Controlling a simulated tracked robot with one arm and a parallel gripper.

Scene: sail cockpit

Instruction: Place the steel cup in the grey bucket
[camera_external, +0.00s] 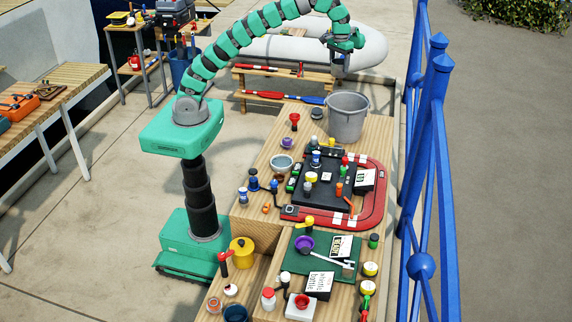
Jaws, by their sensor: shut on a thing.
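The grey bucket (346,122) stands upright at the far right end of the wooden table, its open mouth facing up. My gripper (342,50) is high above the bucket, at the end of my arched green arm. It is shut on a small grey metallic thing, which looks like the steel cup (338,66), hanging just below the jaws. The cup is apart from the bucket, with a clear gap above the rim. It is small and partly hidden by the gripper, so its exact tilt is hard to tell.
A red funnel-like item (295,120) and a dark round item (317,113) stand left of the bucket. A blue railing (428,150) runs along the right. A grey inflatable boat (280,50) lies behind.

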